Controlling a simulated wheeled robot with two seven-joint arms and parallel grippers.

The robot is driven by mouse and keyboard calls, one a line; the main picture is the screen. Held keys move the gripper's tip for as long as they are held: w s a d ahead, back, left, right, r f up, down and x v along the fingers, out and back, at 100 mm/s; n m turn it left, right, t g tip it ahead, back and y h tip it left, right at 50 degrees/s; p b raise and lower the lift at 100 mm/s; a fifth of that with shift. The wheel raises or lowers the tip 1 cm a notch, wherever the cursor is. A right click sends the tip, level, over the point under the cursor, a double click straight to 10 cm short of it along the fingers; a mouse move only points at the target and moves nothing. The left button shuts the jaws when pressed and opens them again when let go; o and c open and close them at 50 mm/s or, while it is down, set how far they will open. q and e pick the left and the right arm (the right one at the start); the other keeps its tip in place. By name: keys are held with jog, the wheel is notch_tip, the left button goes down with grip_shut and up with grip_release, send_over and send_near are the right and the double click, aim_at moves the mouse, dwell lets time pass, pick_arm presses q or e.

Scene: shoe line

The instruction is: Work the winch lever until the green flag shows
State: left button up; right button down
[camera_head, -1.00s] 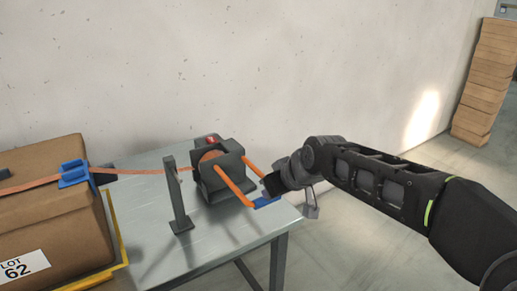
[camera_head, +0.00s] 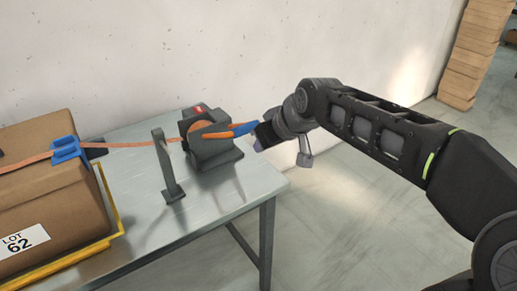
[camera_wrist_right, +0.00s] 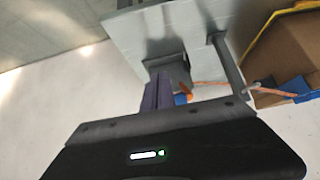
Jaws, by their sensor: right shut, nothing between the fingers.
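The dark grey winch (camera_head: 208,150) with an orange drum stands on the grey table. A red flag (camera_head: 197,109) shows on its top; I see no green. Its orange lever (camera_head: 217,134) points right, about level, with a blue grip (camera_head: 243,129) at its end. My right gripper (camera_head: 260,140) is shut and empty, close beside the blue grip; I cannot tell whether they touch. In the right wrist view, the blue grip (camera_wrist_right: 181,99) shows just beside the fingers (camera_wrist_right: 155,95). My left gripper is not in view.
An orange strap (camera_head: 125,144) runs from the winch past a grey post (camera_head: 167,170) to a blue buckle (camera_head: 66,150) on a cardboard box (camera_head: 50,205). The box sits in a yellow-edged frame. A pale wall stands behind; stacked boxes (camera_head: 466,60) are far right.

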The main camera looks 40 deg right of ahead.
jog(key=v, duration=0.6)
jog(key=shift+s+r, duration=0.2)
jog(key=shift+s, duration=0.1)
dwell(0.9)
